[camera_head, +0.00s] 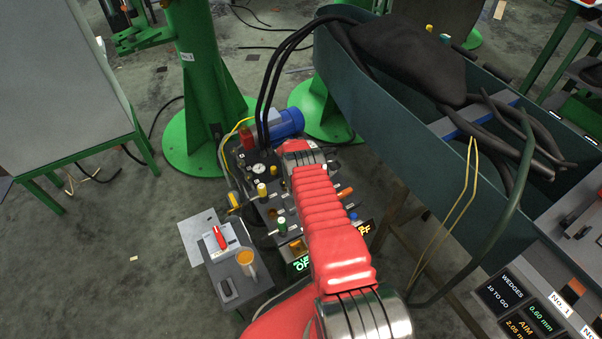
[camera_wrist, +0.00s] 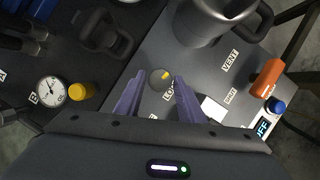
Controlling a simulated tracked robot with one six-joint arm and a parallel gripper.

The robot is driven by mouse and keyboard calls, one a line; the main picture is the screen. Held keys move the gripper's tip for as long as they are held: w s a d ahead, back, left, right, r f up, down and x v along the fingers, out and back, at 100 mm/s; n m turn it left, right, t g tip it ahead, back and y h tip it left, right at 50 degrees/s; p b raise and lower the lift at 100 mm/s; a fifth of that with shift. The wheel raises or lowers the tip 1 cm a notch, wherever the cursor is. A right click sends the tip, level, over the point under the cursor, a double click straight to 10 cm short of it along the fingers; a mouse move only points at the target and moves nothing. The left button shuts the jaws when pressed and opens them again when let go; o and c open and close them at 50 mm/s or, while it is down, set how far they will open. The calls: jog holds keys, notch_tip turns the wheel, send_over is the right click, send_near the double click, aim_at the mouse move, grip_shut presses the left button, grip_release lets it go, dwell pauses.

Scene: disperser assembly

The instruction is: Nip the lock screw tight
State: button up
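The lock screw (camera_wrist: 156,82) shows in the wrist view as a small round dark grey head with a yellow mark. It sits on a grey panel beside a partly hidden label beginning "LO". My gripper (camera_wrist: 158,78) has two purple fingers, spread apart. In the picture the screw head lies in the gap between the fingertips, with space on both sides. I cannot tell how far the tips are above the panel. In the head view my red arm hides the screw and the fingers.
In the wrist view, a metal cylinder (camera_wrist: 222,20) stands above the screw. A pressure gauge (camera_wrist: 50,91) and yellow knob (camera_wrist: 82,91) are at left; an orange handle (camera_wrist: 267,78) and blue knob (camera_wrist: 276,106) are at right. A green trough (camera_head: 400,125) stands right in the head view.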

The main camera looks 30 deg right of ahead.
jog(key=c, duration=0.7)
jog(key=shift+w+m+g, duration=0.15)
jog(key=shift+m+g, duration=0.25)
jog(key=shift+m, duration=0.5)
jog(key=shift+d, duration=0.1)
jog(key=shift+m, duration=0.7)
jog(key=shift+a+g, duration=0.2)
jog(key=shift+g, duration=0.1)
jog(key=o, duration=1)
